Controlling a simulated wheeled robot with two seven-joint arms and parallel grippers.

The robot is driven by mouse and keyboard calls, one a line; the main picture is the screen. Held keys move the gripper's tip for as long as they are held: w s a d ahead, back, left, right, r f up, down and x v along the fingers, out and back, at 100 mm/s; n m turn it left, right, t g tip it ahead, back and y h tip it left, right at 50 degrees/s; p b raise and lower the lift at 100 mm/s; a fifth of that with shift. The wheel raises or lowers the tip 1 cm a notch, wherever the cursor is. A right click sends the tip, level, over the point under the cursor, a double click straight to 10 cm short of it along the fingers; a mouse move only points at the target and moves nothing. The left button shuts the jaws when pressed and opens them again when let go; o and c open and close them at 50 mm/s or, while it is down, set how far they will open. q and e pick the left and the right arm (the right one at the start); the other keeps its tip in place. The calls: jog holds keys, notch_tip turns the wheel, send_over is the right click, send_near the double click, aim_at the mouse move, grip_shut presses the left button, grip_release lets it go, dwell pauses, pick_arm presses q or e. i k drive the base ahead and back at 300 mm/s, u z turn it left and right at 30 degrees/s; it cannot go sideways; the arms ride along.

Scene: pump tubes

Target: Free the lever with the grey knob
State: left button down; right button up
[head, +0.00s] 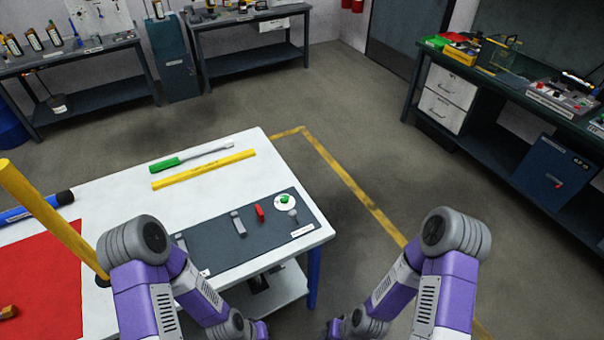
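A dark grey panel (213,255) lies on the white table near its right end. At the panel's right end is a pale disc (278,208) with a green part (285,199) on it. A small grey round piece (293,212), perhaps the grey knob, sits beside the disc. A red block (260,212) and a grey metal piece (238,223) stand left of it. Another grey piece (180,241) is partly hidden by my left arm. Which part is the lever is too small to tell. Both my arms hang low at the bottom, and neither gripper shows.
The white table (110,207) carries a green-handled tool (190,158), a yellow bar (204,170) and a red mat (40,275). A yellow post (45,212) rises at left. Workbenches stand along the back and right (470,125). Floor right of the table is clear.

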aim_at(293, 213)
jog(key=u, duration=0.1)
jog(key=k, duration=0.35)
jog(key=z, duration=0.75)
jog(key=i, duration=0.95)
jog(key=z, duration=0.1)
